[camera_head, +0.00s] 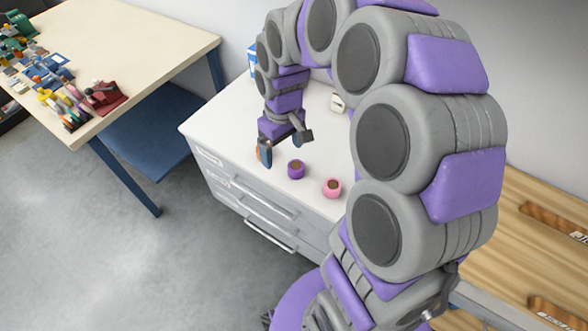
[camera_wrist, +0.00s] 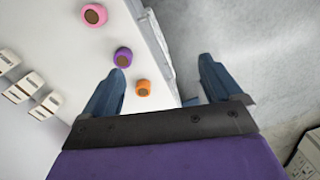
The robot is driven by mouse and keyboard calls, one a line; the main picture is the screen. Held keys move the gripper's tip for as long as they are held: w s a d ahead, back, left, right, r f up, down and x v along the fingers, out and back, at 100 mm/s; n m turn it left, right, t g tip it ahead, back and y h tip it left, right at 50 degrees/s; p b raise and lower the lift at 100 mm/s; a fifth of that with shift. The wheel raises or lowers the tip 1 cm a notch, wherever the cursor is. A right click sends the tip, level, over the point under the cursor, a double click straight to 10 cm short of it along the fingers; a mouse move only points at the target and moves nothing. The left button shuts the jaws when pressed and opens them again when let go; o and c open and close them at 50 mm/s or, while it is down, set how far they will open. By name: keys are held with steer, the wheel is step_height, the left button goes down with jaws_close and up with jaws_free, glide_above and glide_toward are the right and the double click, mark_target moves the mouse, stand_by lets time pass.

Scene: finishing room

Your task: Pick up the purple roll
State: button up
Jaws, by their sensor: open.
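The purple roll (camera_head: 296,169) stands on the white top of a drawer cabinet (camera_head: 215,128), near its front edge. It has a brown centre. In the wrist view the purple roll (camera_wrist: 123,57) lies just beyond the tip of the left finger, outside the gap between the fingers. My gripper (camera_head: 283,151) is open and empty, pointing down near the roll in the head view. In the wrist view the gap of my gripper (camera_wrist: 160,70) lies over the cabinet's edge and the floor.
A pink roll (camera_head: 332,188) and an orange roll (camera_wrist: 143,88) flank the purple one in a row. Several white blocks (camera_wrist: 18,92) stand farther back on the cabinet. A table (camera_head: 130,40) with small coloured items is at left. Grey floor lies between.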

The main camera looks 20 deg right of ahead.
steer(key=w+d+f, duration=0.4)
steer(key=w+f, duration=0.3)
steer(key=w, duration=0.1)
glide_above(296, 165)
step_height(296, 165, down, 5)
steer(key=shift+n+t, duration=0.3)
steer(key=shift+n, duration=0.1)
step_height(296, 165, down, 12)
steer(key=b, duration=0.3)
steer(key=shift+w+f, duration=0.15)
steer(key=shift+f, duration=0.1)
step_height(296, 165, down, 5)
steer(key=shift+b, duration=0.7)
steer(key=c, duration=1.1)
steer(key=shift+r, duration=0.1)
steer(key=shift+c, duration=0.2)
